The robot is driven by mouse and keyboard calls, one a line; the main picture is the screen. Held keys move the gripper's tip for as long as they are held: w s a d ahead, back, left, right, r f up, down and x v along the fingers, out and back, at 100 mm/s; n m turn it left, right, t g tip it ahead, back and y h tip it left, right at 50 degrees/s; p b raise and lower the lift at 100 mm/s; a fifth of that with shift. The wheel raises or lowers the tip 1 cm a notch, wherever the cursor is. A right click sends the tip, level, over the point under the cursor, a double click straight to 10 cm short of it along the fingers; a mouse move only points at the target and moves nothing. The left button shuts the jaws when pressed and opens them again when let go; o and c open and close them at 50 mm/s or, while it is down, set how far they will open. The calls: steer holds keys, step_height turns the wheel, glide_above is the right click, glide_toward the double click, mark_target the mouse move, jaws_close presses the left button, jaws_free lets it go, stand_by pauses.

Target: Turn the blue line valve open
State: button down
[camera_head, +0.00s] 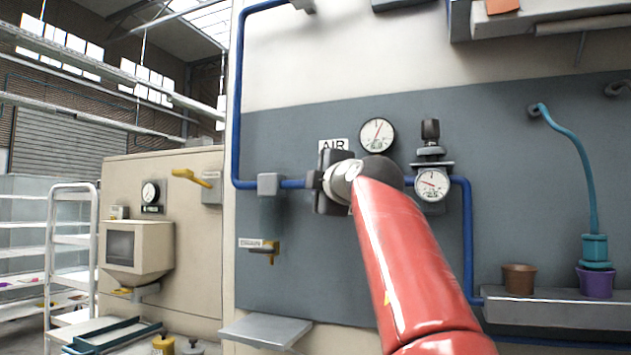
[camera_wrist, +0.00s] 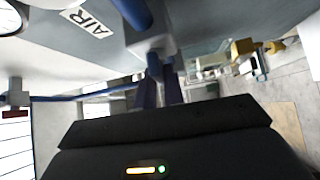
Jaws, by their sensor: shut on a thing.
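The blue line (camera_head: 237,100) comes down the wall panel and bends right along the row of fittings under the AIR label (camera_head: 333,145). My gripper (camera_head: 322,183) is at this line, just below the label, and hides the valve there in the head view. In the wrist view, a grey valve body (camera_wrist: 150,40) sits on the blue pipe (camera_wrist: 133,12). A blue handle (camera_wrist: 154,67) projects from it toward me. My gripper's dark fingers (camera_wrist: 160,88) are shut on this handle. The handle's exact angle to the pipe is hard to tell.
A round gauge (camera_head: 378,135) is above my wrist, and a regulator with a gauge (camera_head: 432,184) stands to the right. A grey fitting (camera_head: 270,184) and a yellow-handled drain valve (camera_head: 264,248) are to the left. A small shelf (camera_head: 266,331) juts out below.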

steer(key=shift+w+d+n+g, duration=0.1)
steer(key=shift+d+n+g, duration=0.05)
steer(key=shift+n+g, duration=0.3)
stand_by(0.8)
steer(key=c, duration=1.5)
jaws_free()
steer(key=shift+w, duration=0.15)
steer(key=shift+s, duration=0.2)
steer(key=b+v, duration=0.4)
steer(key=v, duration=0.3)
steer(key=shift+s, duration=0.25)
steer(key=shift+d, duration=0.1)
